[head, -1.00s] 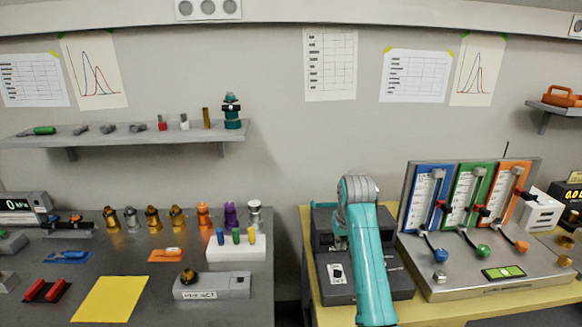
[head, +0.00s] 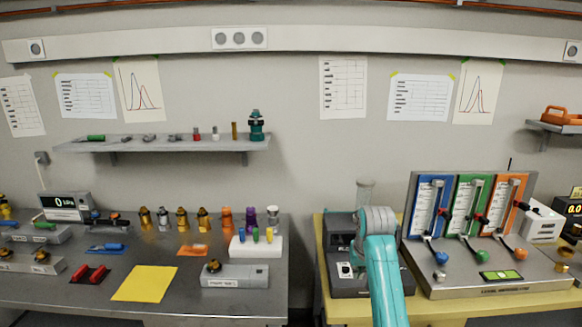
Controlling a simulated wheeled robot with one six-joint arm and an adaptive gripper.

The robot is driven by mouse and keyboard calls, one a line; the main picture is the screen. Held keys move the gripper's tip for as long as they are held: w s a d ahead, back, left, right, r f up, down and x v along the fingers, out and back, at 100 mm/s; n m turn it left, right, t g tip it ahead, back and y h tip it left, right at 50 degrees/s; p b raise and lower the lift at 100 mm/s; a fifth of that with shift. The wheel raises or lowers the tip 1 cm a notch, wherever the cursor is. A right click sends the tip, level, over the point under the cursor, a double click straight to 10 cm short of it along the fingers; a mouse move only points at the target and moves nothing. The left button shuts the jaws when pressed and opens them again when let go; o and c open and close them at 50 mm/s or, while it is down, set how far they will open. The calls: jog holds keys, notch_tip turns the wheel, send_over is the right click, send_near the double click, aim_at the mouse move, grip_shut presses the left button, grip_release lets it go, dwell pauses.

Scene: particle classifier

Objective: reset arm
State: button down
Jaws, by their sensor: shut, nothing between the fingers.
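My teal and grey arm rises from the bottom of the head view and reaches over the dark grey device (head: 345,283) on the yellow bench. The arm hides part of that device.
Right of my arm stands a panel with blue, green and orange flow columns (head: 467,207) and knobs. The grey bench (head: 85,305) on the left holds several fittings, a yellow sheet (head: 145,283) and a white block (head: 256,246). A gap separates the benches.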

jog(key=s+f+t, duration=0.1)
jog(key=s+f, duration=0.4)
jog(key=f, duration=0.5)
jog(key=s+f+t, duration=0.1)
jog(key=s+f, duration=0.4)
jog(key=f, duration=0.5)
jog(key=s+f+t, duration=0.2)
jog(key=s+f, duration=0.3)
jog(key=s, duration=0.4)
jog(key=s+f+t, duration=0.1)
jog(key=s+f, duration=0.4)
jog(key=s, duration=0.3)
jog(key=s+r+t, duration=0.2)
jog(key=s, duration=0.9)
jog(key=s+r+t, duration=0.1)
jog(key=s+r, duration=0.2)
jog(key=s, duration=0.7)
jog(key=s+r+t, duration=0.2)
jog(key=s+r, duration=1.3)
jog(key=r, duration=0.1)
jog(key=shift+t, duration=0.4)
jog(key=shift+s, duration=0.1)
